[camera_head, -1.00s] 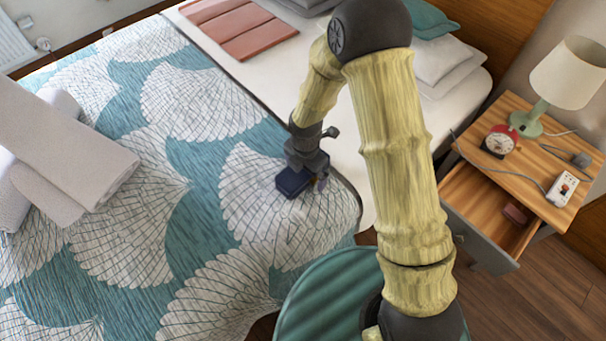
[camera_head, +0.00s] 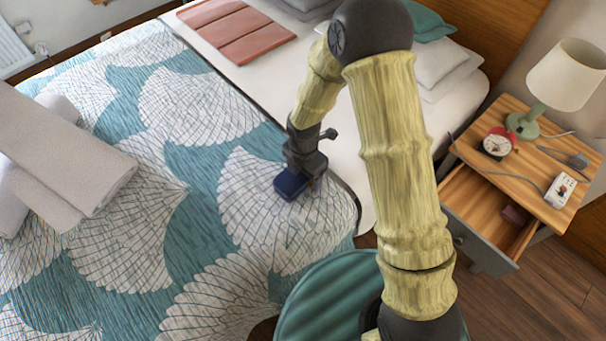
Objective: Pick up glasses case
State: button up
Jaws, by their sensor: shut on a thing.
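A dark navy glasses case (camera_head: 290,185) is at the near right part of the bed, over the teal and white fan-patterned cover (camera_head: 200,240). My gripper (camera_head: 306,177) comes down over it from above and is shut on it. The fingers and part of the case are hidden by the gripper body. I cannot tell whether the case touches the cover or is just above it.
Rolled pale towels (camera_head: 70,170) lie on the bed at left. A folded salmon cloth (camera_head: 235,28) lies farther back. At right, a nightstand (camera_head: 490,120) with its drawer (camera_head: 480,215) open holds a lamp (camera_head: 568,75), a red clock (camera_head: 497,143) and a power strip (camera_head: 561,190).

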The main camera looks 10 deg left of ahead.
notch_tip(320, 180, up, 9)
jog(key=shift+r+p, duration=0.2)
jog(key=shift+p, duration=0.45)
